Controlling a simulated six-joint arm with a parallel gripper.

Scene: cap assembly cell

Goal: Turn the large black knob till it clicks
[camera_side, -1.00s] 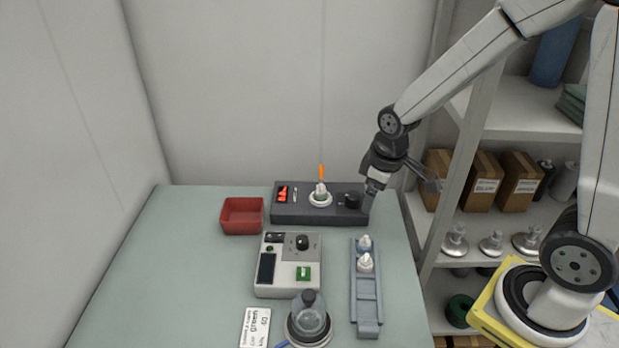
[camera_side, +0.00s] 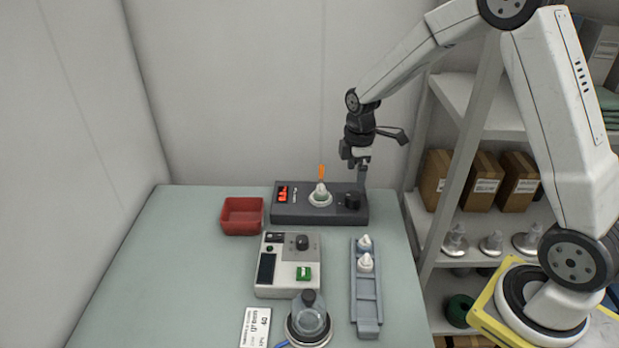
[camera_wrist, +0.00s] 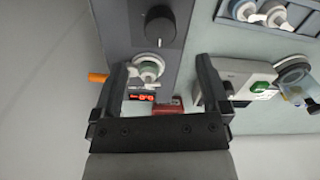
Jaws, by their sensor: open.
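The large black knob (camera_side: 352,200) stands on the right end of the dark grey console (camera_side: 290,216). In the wrist view the knob (camera_wrist: 160,28) is at the top, beyond the fingertips, with its white pointer mark below it. My gripper (camera_side: 361,176) points down, just above and slightly right of the knob in the side view. In the wrist view its two fingers (camera_wrist: 160,62) are spread wide with nothing held between them. The fingers are apart from the knob. The console also has a red lit display (camera_side: 283,194) and a white part in a round seat (camera_side: 320,196).
An orange stick (camera_side: 321,171) rises behind the white part. A red bin (camera_side: 242,216) stands left of the console. In front are a beige device (camera_side: 288,285) with a smaller dark knob, a grey rail (camera_side: 367,310) with white caps, and a glass dome (camera_side: 310,318). The table's left is clear.

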